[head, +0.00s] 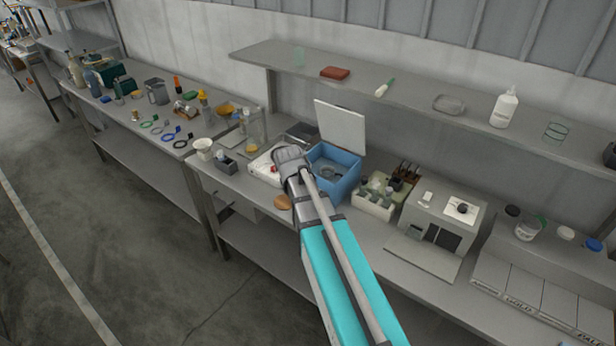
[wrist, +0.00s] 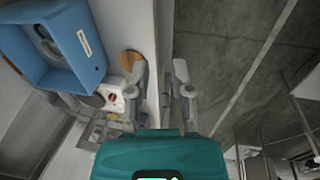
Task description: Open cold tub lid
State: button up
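The cold tub (head: 345,187) is a blue box on the bench in the head view, with something round and grey inside. Its white lid (head: 341,127) stands raised at the tub's back edge, so the tub is open. In the wrist view the blue tub (wrist: 82,72) is at the upper left with a white label on its side; its lid cannot be made out there. My gripper (wrist: 162,80) is empty, with its two fingers apart, beside the tub and not touching it. In the head view my arm's end covers the tub's left part and hides the fingers.
Left of the tub is a white device (head: 263,166) with a red knob. A round brown object (head: 283,202) lies near the bench's front edge. A rack of bottles (head: 373,205) and a grey box (head: 438,222) stand on the right. A shelf (head: 420,98) runs above.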

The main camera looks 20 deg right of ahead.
jog(key=s+a+f+m+y+b, duration=0.1)
jog(key=s+a+f+m+b, duration=0.1)
jog(key=s, duration=0.4)
jog(key=s+a+f+m+g+b, duration=0.1)
jog(key=s+a+f+m+b, duration=0.2)
jog(key=s+a+f+m, duration=0.1)
jog(key=s+a+f, duration=0.1)
jog(key=s+a, duration=0.1)
jog(key=s, duration=0.1)
jog(key=shift+m+g+y, duration=0.3)
jog(key=shift+m+y, duration=0.1)
jog(key=shift+s, duration=0.1)
